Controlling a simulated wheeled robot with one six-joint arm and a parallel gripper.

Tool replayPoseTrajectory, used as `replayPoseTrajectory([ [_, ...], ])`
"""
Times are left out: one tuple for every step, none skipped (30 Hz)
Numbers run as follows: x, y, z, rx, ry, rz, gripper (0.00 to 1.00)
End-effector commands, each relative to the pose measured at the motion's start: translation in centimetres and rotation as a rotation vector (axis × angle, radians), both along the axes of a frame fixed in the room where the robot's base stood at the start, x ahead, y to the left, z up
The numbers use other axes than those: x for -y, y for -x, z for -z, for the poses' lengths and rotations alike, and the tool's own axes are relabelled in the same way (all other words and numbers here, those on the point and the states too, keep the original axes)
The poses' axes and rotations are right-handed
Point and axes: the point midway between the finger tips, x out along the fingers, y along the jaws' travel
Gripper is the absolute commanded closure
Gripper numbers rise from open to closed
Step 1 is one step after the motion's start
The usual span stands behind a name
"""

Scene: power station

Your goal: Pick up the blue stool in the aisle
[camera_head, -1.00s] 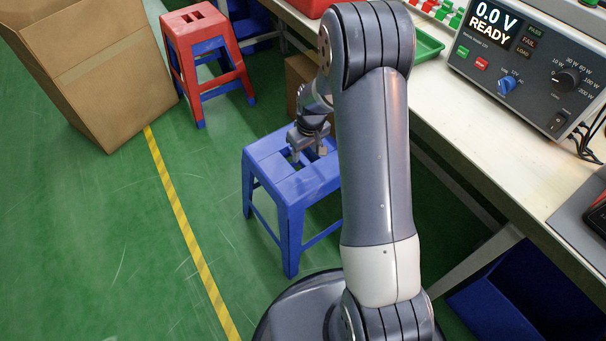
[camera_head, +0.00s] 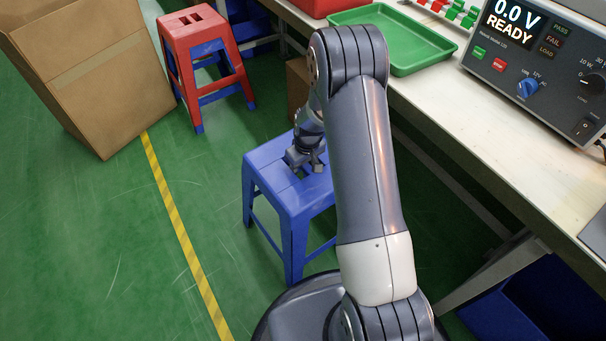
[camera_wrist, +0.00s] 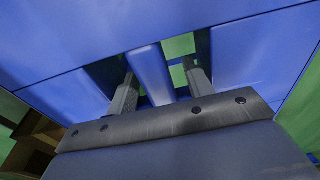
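The blue stool (camera_head: 290,205) stands upright on the green floor beside the workbench, partly hidden by my arm. My gripper (camera_head: 305,168) is at the slotted top of the stool. In the wrist view, the blue seat (camera_wrist: 70,95) fills most of the picture. My gripper's two fingers (camera_wrist: 158,75) are apart, one at each opening on either side of a blue bar (camera_wrist: 152,72). A gap shows between the right finger and the bar. The fingertips' depth in the openings is hard to tell.
A red and blue stool (camera_head: 205,62) stands farther back, next to a large cardboard box (camera_head: 95,80). The workbench (camera_head: 470,130) on the right carries a green tray (camera_head: 410,45) and a meter (camera_head: 540,60). A yellow striped line (camera_head: 185,240) crosses open floor at left.

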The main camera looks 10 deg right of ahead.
Motion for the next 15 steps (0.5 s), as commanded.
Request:
replayPoseTrajectory([
  [0.00, 0.01, -0.02, 0.000, 0.000, 0.000, 0.54],
  [0.00, 0.02, -0.02, 0.000, 0.000, 0.000, 0.57],
  [0.01, 0.02, -0.02, 0.000, 0.000, 0.000, 0.60],
  [0.00, 0.02, -0.02, 0.000, 0.000, 0.000, 0.62],
  [0.01, 0.02, -0.02, 0.000, 0.000, 0.000, 0.65],
  [0.01, 0.02, -0.02, 0.000, 0.000, 0.000, 0.68],
  [0.01, 0.02, -0.02, 0.000, 0.000, 0.000, 0.71],
  [0.01, 0.02, -0.02, -0.001, 0.000, 0.000, 0.73],
  [0.01, 0.02, -0.02, -0.001, 0.000, 0.000, 0.76],
  [0.01, 0.03, -0.02, -0.001, 0.000, 0.000, 0.79],
  [0.01, 0.03, -0.02, -0.001, 0.000, 0.000, 0.81],
  [0.01, 0.03, -0.02, -0.001, 0.000, 0.000, 0.84],
  [0.01, 0.03, -0.02, -0.001, 0.000, 0.000, 0.87],
  [0.01, 0.03, -0.02, -0.001, 0.000, 0.000, 0.89],
  [0.01, 0.03, -0.02, -0.001, 0.000, 0.000, 0.93],
])
